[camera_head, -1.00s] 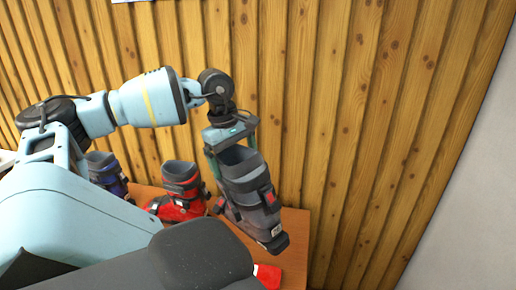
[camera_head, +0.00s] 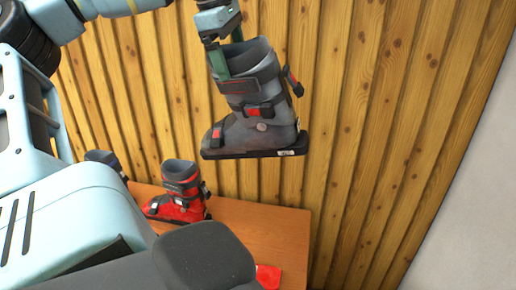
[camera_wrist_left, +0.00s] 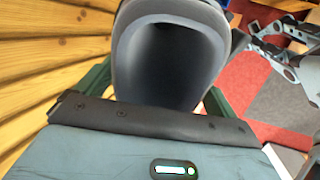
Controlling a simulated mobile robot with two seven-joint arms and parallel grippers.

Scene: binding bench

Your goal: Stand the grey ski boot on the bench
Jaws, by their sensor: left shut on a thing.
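The grey ski boot (camera_head: 255,130) is held in the air above the bench (camera_head: 265,228) in the head view. It is close to upright, sole down, with its toe to the left. My left gripper (camera_head: 230,65) is shut on the boot's cuff from above. In the left wrist view, the green fingers stand on either side of the boot's dark open top (camera_wrist_left: 172,60). Clear space shows between the sole and the bench top.
A red ski boot (camera_head: 180,192) stands on the bench at the left. A dark boot (camera_head: 104,160) is partly hidden behind my arm. A red item (camera_head: 268,276) lies near the front edge. The bench top right of the red boot is clear. A wooden slat wall (camera_head: 350,120) stands behind.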

